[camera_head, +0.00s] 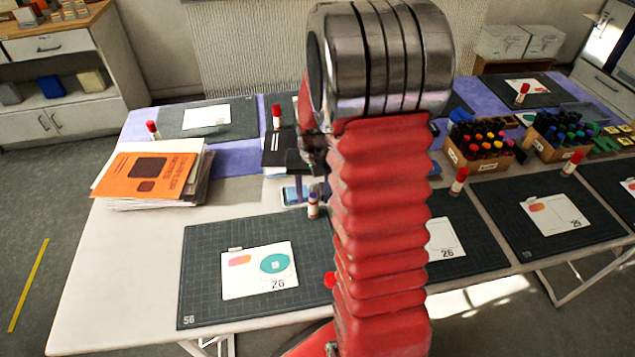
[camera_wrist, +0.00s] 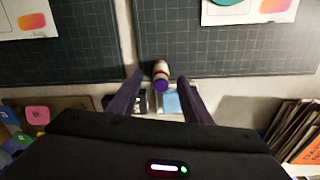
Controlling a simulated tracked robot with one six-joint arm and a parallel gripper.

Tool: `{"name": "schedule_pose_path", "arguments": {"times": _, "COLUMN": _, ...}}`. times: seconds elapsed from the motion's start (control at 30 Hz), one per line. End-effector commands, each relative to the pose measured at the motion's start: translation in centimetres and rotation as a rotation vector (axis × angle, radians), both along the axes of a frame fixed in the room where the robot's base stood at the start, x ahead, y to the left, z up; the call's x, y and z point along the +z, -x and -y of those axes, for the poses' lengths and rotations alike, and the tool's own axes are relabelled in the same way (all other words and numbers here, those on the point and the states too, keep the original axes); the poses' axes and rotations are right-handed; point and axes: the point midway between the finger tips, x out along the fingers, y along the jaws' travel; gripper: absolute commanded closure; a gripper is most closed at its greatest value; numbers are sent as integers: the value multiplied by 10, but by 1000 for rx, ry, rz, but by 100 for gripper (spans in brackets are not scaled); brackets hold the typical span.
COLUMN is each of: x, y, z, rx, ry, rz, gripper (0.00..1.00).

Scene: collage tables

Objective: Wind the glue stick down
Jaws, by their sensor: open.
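An uncapped glue stick (camera_head: 313,205) stands at the back right edge of the near-left cutting mat (camera_head: 205,300). It has a white and red body and a purple top. In the wrist view the glue stick (camera_wrist: 161,76) lies between my fingertips, its purple end towards the camera. My gripper (camera_wrist: 158,90) is open, with a finger on either side and gaps between them and the stick. In the head view my arm hides part of the mat and most of the gripper. A small red round thing (camera_head: 330,280), perhaps a cap, shows beside my arm.
A phone-like blue-screened thing (camera_head: 294,195) lies just behind the stick. An orange booklet (camera_head: 148,175) tops a paper stack at left. A collage card (camera_head: 259,270) lies on the mat. Several red-capped glue sticks (camera_head: 460,180) and a marker box (camera_head: 475,160) stand around the tables.

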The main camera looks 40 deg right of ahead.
Motion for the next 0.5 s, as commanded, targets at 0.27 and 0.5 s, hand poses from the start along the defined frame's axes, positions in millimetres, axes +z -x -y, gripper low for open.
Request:
{"name": "schedule_pose_path", "arguments": {"times": 0.27, "x": -39, "y": 1, "z": 0, "rx": -1, "ry": -1, "rz": -2, "gripper": 55}}
{"name": "schedule_pose_path", "arguments": {"times": 0.5, "x": -56, "y": 0, "z": 1, "rx": -1, "ry": 0, "rz": 0, "gripper": 55}}
